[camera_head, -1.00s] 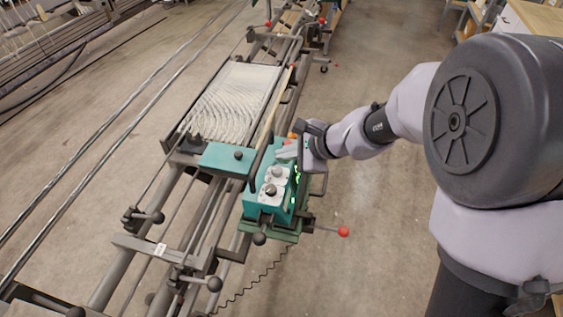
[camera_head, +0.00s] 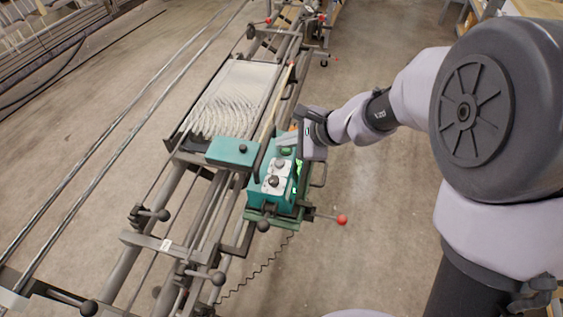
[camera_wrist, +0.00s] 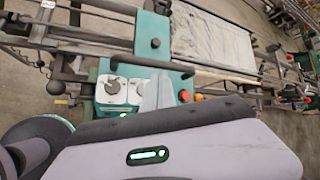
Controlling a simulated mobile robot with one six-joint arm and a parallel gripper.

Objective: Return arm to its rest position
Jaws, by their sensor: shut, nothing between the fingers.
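My gripper (camera_head: 286,139) is shut and empty at the end of my bent arm, which reaches in from the right. In the head view it is at the right side of the teal threading machine (camera_head: 262,194). In the wrist view my gripper (camera_wrist: 158,92) shows as pale grey fingers over the right side of the teal machine (camera_wrist: 152,62), next to an orange-red button (camera_wrist: 184,96). I cannot tell whether the fingertips touch the machine.
A lever with a red ball (camera_head: 342,219) sticks out on the machine's right side. Long metal rails (camera_head: 100,160) run along the left. A coiled cable (camera_head: 262,268) hangs below the machine. Bare floor (camera_head: 370,230) lies between the machine and my body.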

